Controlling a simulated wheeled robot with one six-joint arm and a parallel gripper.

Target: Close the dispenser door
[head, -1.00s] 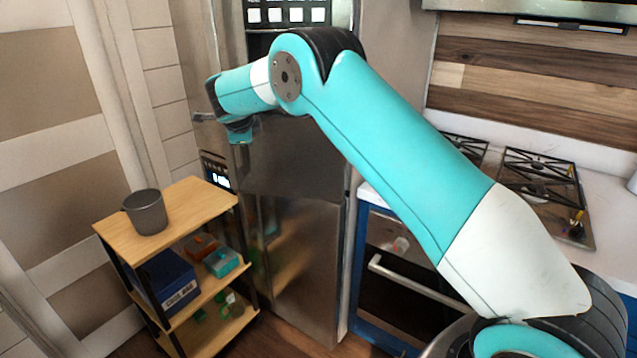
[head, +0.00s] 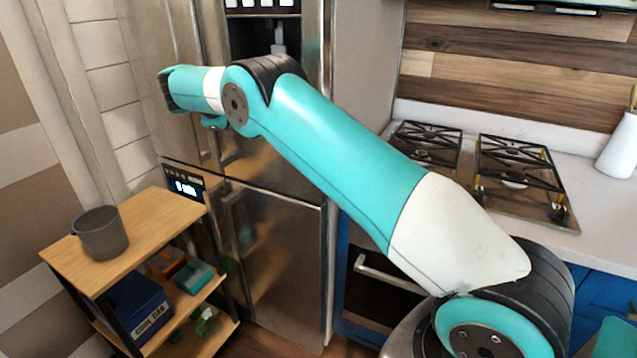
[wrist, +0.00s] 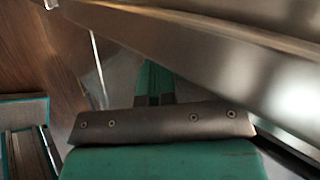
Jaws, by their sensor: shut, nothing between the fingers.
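The dispenser door is the steel fridge door with a dark dispenser recess (head: 265,38) and a row of white buttons above it. It stands behind my arm in the head view, and the arm hides much of its lower part. I cannot tell how far it is open. In the wrist view my gripper's fingertips (wrist: 154,99) are shut and empty, showing small and dark beyond the grey bracket. A broad steel panel edge (wrist: 220,60) runs diagonally close to the gripper. I cannot tell whether they touch. In the head view my wrist hides the gripper.
A wooden shelf cart (head: 150,235) stands at left before the fridge, with a grey cup (head: 101,232) on top and a blue box (head: 140,308) below. A gas stove (head: 480,165) and an oven handle (head: 388,273) are at right.

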